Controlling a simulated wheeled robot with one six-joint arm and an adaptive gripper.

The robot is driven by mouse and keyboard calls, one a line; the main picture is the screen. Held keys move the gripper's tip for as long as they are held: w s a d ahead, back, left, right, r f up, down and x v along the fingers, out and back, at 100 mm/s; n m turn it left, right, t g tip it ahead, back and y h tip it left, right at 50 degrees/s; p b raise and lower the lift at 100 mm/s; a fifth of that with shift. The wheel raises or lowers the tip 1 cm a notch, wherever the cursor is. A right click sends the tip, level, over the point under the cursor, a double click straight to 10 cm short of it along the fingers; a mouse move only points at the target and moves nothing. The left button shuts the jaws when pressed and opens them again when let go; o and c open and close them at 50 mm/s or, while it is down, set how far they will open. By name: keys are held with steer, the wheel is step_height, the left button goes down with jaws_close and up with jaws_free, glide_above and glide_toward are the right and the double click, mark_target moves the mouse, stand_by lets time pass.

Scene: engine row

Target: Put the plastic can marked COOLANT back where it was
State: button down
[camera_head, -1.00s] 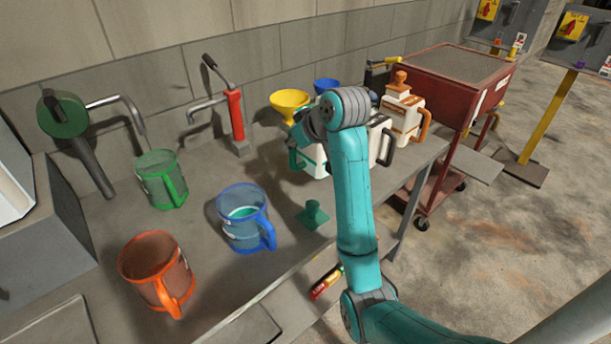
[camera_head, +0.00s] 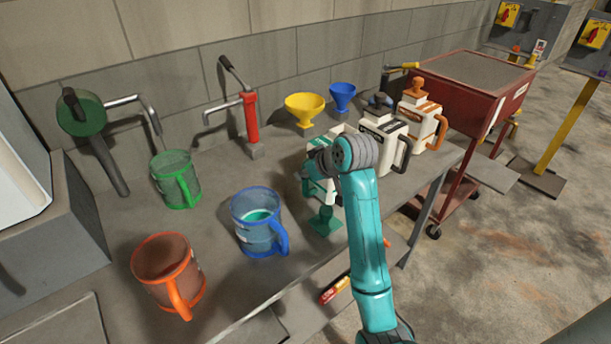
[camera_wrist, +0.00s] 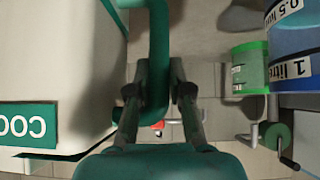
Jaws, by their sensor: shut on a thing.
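The COOLANT can is white with a teal label and a teal handle. In the head view the can (camera_head: 322,190) is upright at the bench's front right, partly hidden by my arm. In the wrist view the can (camera_wrist: 62,65) fills the left side, its label upside down. My gripper (camera_wrist: 158,92) is shut on the can's teal handle (camera_wrist: 158,45). I cannot tell whether the can's base touches the bench. A teal cap-like piece (camera_head: 325,222) stands on the bench close in front of the can.
Two white cans, one with a black handle (camera_head: 387,140) and one orange (camera_head: 420,122), stand right of it. Yellow (camera_head: 304,107) and blue (camera_head: 342,94) funnels stand behind. Green (camera_head: 175,180), blue (camera_head: 258,222) and orange (camera_head: 168,273) jugs are left. A red cart (camera_head: 470,90) stands beyond the bench.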

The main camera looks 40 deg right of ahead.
steer(key=shift+f, duration=0.35)
steer(key=c, duration=1.1)
jaws_free()
steer(key=shift+f, duration=0.2)
steer(key=shift+r, duration=0.15)
steer(key=v, duration=1.2)
steer(key=shift+a, duration=0.1)
